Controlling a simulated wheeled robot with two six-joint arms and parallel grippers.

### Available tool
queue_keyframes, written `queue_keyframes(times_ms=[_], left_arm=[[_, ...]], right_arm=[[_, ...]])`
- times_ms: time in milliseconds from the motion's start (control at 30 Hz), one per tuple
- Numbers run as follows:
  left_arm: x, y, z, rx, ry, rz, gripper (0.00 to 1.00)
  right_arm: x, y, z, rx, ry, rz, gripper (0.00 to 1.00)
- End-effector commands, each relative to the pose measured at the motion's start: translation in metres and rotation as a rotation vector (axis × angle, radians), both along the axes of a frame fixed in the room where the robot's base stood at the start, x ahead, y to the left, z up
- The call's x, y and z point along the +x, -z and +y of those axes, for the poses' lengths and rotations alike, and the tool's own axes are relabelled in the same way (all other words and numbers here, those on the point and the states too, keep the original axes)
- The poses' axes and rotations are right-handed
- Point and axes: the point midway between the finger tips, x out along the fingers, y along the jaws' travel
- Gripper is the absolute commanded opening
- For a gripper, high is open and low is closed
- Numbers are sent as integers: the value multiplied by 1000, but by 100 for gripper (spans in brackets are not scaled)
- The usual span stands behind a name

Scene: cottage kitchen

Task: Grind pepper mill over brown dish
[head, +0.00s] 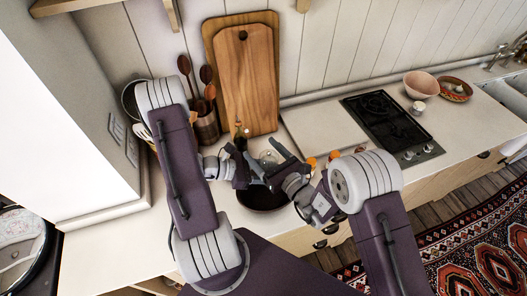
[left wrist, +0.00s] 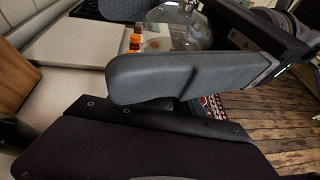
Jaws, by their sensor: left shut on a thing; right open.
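The brown dish (head: 262,200) is a dark round bowl on the counter, partly covered by both of my grippers in the head view. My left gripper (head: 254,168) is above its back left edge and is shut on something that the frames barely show. No pepper mill can be made out clearly; the grippers may hide it. In the left wrist view one grey finger of the left gripper (left wrist: 190,78) fills the middle. My right gripper (head: 279,163) is open close to the left one, above the dish's back right side.
A clear glass vessel (left wrist: 180,25) and small orange-topped jars (left wrist: 135,42) stand beyond the left finger. A cutting board (head: 246,80) and a utensil holder (head: 206,128) stand at the back wall. A black hob (head: 385,122) and a pink bowl (head: 420,84) are at right.

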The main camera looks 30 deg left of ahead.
Motion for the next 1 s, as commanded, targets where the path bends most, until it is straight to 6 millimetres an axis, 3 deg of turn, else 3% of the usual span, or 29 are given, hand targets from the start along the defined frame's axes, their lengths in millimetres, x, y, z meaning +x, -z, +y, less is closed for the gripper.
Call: queue_keyframes(times_ms=[167,400,567,1000], left_arm=[[0,0,0,-1,-1,-1,4],[0,0,0,-1,-1,-1,4],[0,-1,0,-1,-1,-1,4],[0,0,0,-1,-1,-1,4]], right_arm=[[-7,1,-18,-4,2,3,77],[-32,2,-75,-4,4,5,77],[-43,1,-101,-2,3,2,77],[-48,0,-109,7,-5,3,75]])
